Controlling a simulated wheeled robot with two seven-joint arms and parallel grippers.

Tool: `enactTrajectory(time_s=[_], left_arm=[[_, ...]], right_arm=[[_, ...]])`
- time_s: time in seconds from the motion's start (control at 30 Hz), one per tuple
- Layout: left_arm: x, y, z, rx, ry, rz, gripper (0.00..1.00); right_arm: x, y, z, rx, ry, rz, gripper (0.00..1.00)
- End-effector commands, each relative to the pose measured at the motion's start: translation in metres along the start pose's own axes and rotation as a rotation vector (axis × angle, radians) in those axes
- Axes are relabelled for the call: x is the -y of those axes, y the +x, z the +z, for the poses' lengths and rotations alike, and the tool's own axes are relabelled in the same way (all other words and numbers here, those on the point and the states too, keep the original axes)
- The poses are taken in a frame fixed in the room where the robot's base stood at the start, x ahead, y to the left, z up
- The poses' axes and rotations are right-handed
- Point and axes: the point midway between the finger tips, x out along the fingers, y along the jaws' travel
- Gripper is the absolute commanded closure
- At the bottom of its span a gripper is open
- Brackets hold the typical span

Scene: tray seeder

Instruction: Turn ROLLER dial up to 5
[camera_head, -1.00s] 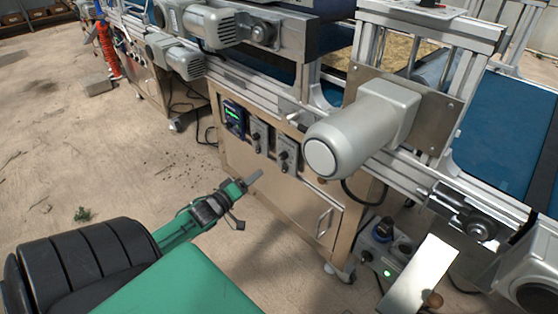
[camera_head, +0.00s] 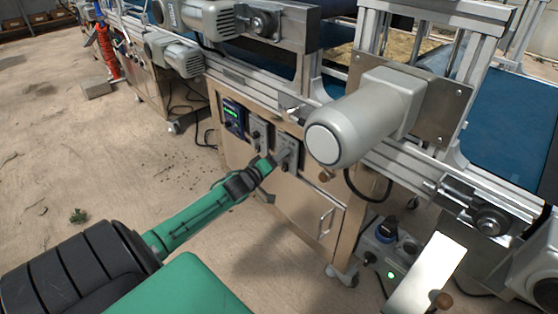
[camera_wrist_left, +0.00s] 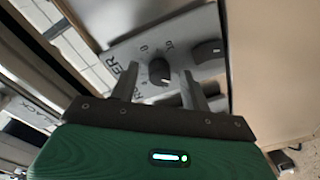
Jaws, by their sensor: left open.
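In the left wrist view, a light grey panel lettered "...LLER" carries a dark round dial (camera_wrist_left: 159,72) with a scale around it. A pale mark shows near the dial's lower edge; its exact setting is hard to read. My left gripper (camera_wrist_left: 161,76) is open, with one finger on each side of this dial in the picture. I cannot tell whether the fingers touch it. In the head view, my left gripper (camera_head: 270,165) is at the right-hand grey control box (camera_head: 288,150) on the machine's cabinet, partly covering it. My right gripper is not in view.
A second dark knob (camera_wrist_left: 208,52) sits on the same panel, just right of the dial. A similar grey box (camera_head: 256,130) and a blue display unit (camera_head: 233,117) are to the left. A large grey motor (camera_head: 350,130) juts out at upper right. Open floor lies left.

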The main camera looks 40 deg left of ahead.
Motion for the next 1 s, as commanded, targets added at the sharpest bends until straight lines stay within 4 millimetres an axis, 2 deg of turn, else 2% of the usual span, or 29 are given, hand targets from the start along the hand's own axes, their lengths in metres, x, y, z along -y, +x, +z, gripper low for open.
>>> enactTrajectory(time_s=[0.33, 0.37, 0.57, 0.6, 1.0], left_arm=[[-0.0001, 0.0030, -0.0002, 0.000, 0.001, -0.001, 0.53], [0.0000, 0.0029, -0.0002, 0.000, 0.001, -0.001, 0.57], [0.0000, 0.0028, -0.0001, 0.000, 0.001, -0.001, 0.96], [0.0000, 0.0028, -0.0001, 0.000, 0.001, -0.001, 0.98], [-0.0008, 0.0027, -0.0013, -0.005, 0.082, 0.003, 0.97]], right_arm=[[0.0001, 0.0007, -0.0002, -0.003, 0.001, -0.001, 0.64], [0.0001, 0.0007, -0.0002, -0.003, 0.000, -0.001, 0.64], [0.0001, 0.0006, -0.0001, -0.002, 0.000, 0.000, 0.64], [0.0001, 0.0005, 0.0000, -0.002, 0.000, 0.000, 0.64], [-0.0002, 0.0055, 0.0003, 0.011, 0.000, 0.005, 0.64]])
